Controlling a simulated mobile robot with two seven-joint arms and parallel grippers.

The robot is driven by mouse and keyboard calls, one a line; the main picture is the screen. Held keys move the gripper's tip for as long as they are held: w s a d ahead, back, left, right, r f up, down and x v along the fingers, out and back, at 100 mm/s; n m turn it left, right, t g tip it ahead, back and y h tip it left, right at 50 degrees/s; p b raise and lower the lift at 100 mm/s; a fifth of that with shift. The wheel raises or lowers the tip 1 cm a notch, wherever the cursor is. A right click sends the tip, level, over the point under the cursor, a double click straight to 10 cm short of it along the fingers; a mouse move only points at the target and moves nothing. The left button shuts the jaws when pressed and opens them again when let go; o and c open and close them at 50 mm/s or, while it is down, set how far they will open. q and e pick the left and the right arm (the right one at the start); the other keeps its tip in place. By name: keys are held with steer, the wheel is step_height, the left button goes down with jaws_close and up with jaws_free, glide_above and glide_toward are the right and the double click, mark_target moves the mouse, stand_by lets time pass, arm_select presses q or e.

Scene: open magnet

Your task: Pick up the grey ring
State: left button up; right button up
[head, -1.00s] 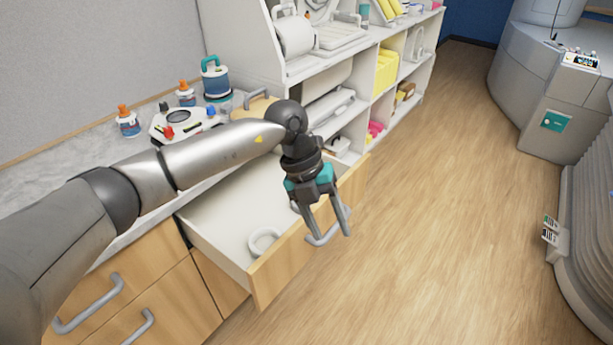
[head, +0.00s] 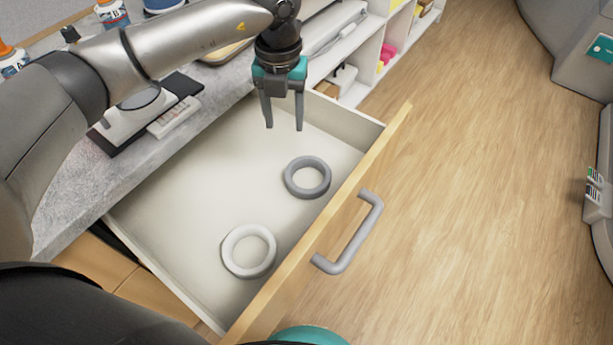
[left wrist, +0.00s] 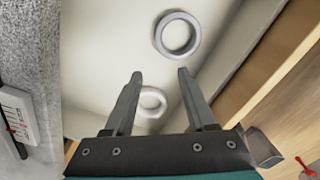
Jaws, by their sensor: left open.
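The grey ring (head: 290,178) lies flat in the open drawer (head: 190,190), near its front panel. A white ring (head: 229,254) lies in the same drawer, nearer to me. My left gripper (head: 284,128) is open and empty, fingers pointing down, above the far part of the drawer and up-left of the grey ring in the head view. In the left wrist view, the grey ring (left wrist: 158,36) shows whole beyond the fingertips, apart from them. The white ring (left wrist: 164,103) shows between the fingers there, lower down. My right gripper is not in view.
The drawer front (head: 300,240) with its grey handle (head: 352,240) stands out over the wooden floor. A stone countertop (head: 60,200) with a dark-and-white device (head: 140,122) and bottles lies left of the drawer. White shelves stand behind.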

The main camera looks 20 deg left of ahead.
arm_select(q)
step_height(320, 180, down, 3)
steer(key=w+b, duration=0.1)
steer(key=b, duration=0.1)
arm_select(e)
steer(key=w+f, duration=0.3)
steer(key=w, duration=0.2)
arm_select(q)
steer(key=b, duration=0.3)
glide_above(289, 170)
step_height(289, 170, down, 9)
steer(key=shift+s+f, duration=0.1)
steer(key=shift+f, duration=0.1)
steer(key=shift+f+b, duration=0.5)
steer(key=shift+f, duration=1)
steer(key=shift+f+b, duration=0.55)
steer(key=shift+f, duration=0.9)
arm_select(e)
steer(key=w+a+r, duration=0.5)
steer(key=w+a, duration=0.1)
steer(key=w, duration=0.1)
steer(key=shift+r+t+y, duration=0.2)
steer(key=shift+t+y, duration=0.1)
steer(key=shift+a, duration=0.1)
arm_select(q)
jaws_close()
